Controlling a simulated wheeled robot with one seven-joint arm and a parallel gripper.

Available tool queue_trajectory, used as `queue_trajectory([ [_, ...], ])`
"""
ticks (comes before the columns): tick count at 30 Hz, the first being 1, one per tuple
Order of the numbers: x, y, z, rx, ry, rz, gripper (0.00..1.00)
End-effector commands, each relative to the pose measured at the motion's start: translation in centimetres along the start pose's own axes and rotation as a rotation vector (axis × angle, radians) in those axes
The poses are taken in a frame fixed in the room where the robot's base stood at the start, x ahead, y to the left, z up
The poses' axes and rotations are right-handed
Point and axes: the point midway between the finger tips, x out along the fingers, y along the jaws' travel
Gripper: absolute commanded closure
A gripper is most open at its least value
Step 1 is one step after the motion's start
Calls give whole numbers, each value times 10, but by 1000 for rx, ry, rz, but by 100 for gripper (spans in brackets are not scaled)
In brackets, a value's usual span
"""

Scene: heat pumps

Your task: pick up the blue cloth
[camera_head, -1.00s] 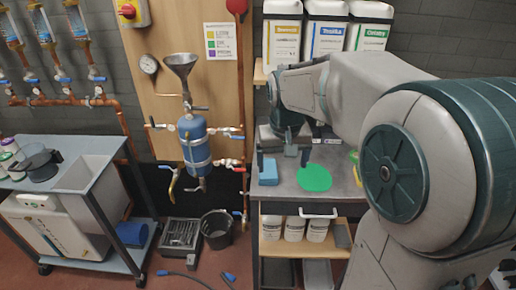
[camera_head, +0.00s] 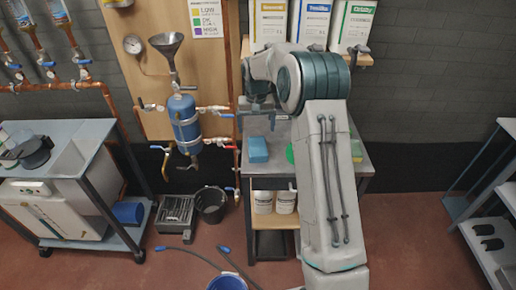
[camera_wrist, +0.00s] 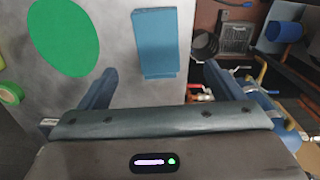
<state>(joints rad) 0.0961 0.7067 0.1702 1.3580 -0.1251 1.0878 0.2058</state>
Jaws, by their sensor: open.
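The blue cloth (camera_head: 258,149) lies on the left part of the grey metal worktop (camera_head: 350,153). It looks like a flat, folded rectangle. It also shows in the wrist view (camera_wrist: 155,42), near the top centre. My gripper (camera_wrist: 158,75) is open and empty, its two fingers spread wide on either side below the cloth in that picture. In the head view my gripper (camera_head: 257,115) hangs above the worktop, just behind the cloth. The fingers do not touch the cloth.
A flat green disc (camera_wrist: 63,37) lies beside the cloth, mostly hidden behind my arm in the head view. A green tape roll (camera_wrist: 10,94) is at the worktop's edge. Large containers (camera_head: 311,22) stand on a shelf above. A blue tank (camera_head: 186,121) hangs left of the worktop.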

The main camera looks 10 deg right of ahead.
Motion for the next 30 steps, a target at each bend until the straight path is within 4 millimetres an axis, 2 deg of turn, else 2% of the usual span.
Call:
queue_trajectory([
  [3,23,0,1,0,-4,-1,13],
  [6,38,0,0,1,-3,-1,13],
  [14,56,2,0,1,-3,0,13],
  [21,90,4,-1,-1,-2,-1,13],
  [24,98,4,-1,-1,-1,0,13],
  [30,100,4,-2,-1,1,-1,13],
])
